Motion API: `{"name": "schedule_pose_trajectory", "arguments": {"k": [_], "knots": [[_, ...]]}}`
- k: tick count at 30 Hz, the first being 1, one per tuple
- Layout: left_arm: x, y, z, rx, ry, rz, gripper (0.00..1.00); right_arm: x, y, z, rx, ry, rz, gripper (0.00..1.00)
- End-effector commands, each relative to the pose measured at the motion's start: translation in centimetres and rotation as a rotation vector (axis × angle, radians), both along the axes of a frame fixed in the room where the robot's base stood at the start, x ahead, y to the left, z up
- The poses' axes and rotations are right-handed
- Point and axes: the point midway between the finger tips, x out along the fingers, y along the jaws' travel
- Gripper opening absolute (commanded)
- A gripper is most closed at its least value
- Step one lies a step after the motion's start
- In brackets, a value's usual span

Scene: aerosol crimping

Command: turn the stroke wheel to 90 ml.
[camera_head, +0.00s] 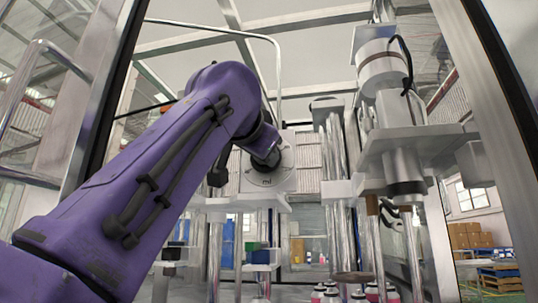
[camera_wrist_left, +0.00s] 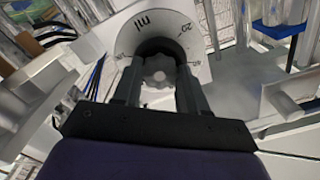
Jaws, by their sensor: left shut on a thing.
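The stroke wheel (camera_wrist_left: 157,69) is a pale lobed knob at the centre of a white round dial (camera_wrist_left: 166,22) marked "ml" and with numbers. One number reads like 20; the others are too small or hidden. My left gripper (camera_wrist_left: 157,80) has its two dark fingers on either side of the wheel, shut on it. In the head view the dial (camera_head: 281,178) shows in part behind my purple left arm, and the wheel is hidden by the hand. I cannot tell which value the wheel is set to. My right gripper is not in view.
To the right stands a metal machine head (camera_head: 384,95) with a cable and vertical rods. Several cans (camera_head: 358,295) stand at the bottom edge. A frame post (camera_head: 497,110) borders the right side.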

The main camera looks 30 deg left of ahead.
Motion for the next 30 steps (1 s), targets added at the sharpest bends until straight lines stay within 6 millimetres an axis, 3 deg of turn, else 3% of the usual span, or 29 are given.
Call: {"name": "schedule_pose_trajectory", "arguments": {"k": [11, 30], "knots": [[0.02, -0.05, -0.03, 0.174, 0.047, -0.002, 0.12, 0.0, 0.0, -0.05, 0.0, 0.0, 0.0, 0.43], [0.02, 0.02, 0.0, 0.758, 0.198, -0.002, 0.12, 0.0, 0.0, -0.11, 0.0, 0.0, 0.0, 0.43]]}}
